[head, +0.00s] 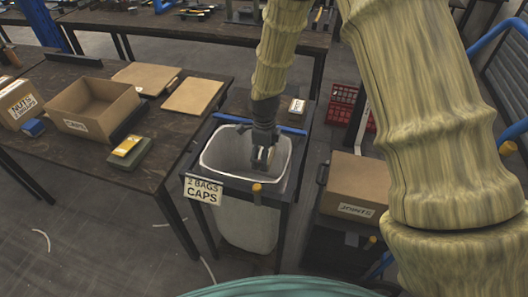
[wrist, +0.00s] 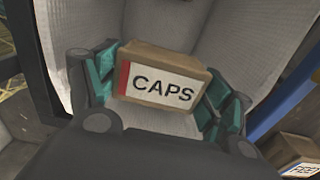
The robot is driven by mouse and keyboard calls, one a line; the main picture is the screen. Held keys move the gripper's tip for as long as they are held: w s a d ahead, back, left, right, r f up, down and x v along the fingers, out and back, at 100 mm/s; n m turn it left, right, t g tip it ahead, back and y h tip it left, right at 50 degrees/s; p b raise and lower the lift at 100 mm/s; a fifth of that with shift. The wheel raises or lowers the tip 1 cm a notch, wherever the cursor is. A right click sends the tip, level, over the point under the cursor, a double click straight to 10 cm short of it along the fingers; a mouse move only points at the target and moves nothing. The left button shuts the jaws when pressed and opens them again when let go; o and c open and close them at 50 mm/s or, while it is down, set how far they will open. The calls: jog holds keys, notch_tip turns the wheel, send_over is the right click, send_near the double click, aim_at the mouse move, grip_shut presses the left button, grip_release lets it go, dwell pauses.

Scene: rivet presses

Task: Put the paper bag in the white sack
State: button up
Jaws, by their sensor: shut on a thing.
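The white sack (head: 222,158) hangs open in a dark frame with a blue bar, and a sign (head: 203,191) reading "2 BAGS CAPS" is on its front. My gripper (head: 262,158) reaches down into the mouth of the sack. In the wrist view, my gripper (wrist: 160,88) is shut on the paper bag (wrist: 160,58), a small brown bag with a white "CAPS" label and a red stripe. The sack's pale inner wall (wrist: 190,22) surrounds the bag. In the head view, the bag is mostly hidden by the gripper.
Left of the sack, a dark table holds an open cardboard box (head: 92,110), flat boards (head: 193,95) and a green-yellow item (head: 129,147). A "JOINTS" box (head: 355,187) stands to the right, with red crates (head: 341,103) behind. My arm fills the right side.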

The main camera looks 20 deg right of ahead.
jog(key=shift+f+b, duration=4.1)
jog(key=shift+f, duration=6.95)
jog(key=o, duration=1.1)
notch_tip(320, 180, up, 12)
jog(key=shift+f, duration=0.1)
